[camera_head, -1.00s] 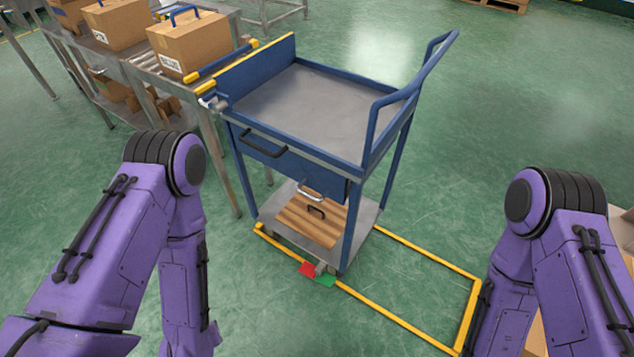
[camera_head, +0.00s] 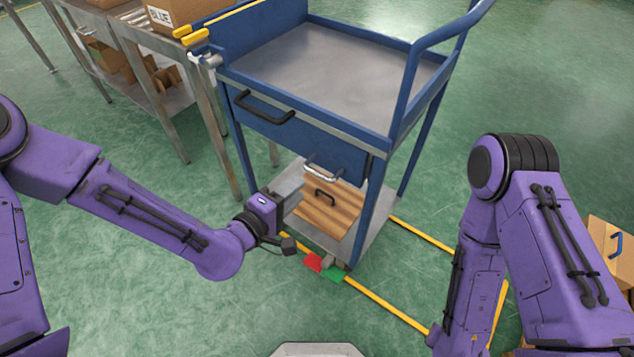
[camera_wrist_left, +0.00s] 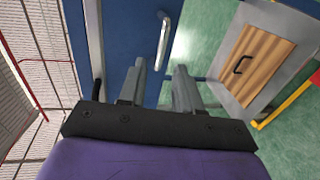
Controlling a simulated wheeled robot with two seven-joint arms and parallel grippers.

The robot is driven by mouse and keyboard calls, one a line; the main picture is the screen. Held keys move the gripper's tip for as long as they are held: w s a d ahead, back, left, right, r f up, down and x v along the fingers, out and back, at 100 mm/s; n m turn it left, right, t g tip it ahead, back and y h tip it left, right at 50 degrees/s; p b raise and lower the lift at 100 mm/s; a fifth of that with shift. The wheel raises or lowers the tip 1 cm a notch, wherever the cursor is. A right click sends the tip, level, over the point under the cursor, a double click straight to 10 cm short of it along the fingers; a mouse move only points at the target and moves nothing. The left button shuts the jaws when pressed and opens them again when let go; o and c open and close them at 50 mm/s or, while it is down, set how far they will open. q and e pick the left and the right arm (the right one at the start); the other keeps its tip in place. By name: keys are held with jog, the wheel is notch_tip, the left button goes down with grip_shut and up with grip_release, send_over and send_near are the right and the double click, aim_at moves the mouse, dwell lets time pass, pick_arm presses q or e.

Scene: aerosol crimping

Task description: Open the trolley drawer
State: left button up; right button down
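The blue trolley (camera_head: 330,75) stands ahead with a grey top. Its blue drawer front (camera_head: 300,138) faces me and looks closed. A silver handle (camera_head: 323,168) is low on the right of the front, and a black handle (camera_head: 262,108) is higher on the left. My left gripper (camera_head: 292,188) is just left of and below the silver handle. In the left wrist view, the left gripper (camera_wrist_left: 160,78) has its fingers apart with nothing between them; the silver handle (camera_wrist_left: 163,42) lies beyond the tips, apart from them. My right gripper is out of view.
A wooden panel with a black handle (camera_head: 325,205) lies on the trolley's lower shelf. A metal conveyor table with boxes (camera_head: 175,15) stands at the left. Yellow floor lines (camera_head: 385,303) and red and green markers (camera_head: 314,262) lie by the trolley's base. A cardboard box (camera_head: 608,240) is at the right.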

aim_at(316, 175)
pick_arm(q)
jog(key=x, duration=0.9)
grip_shut()
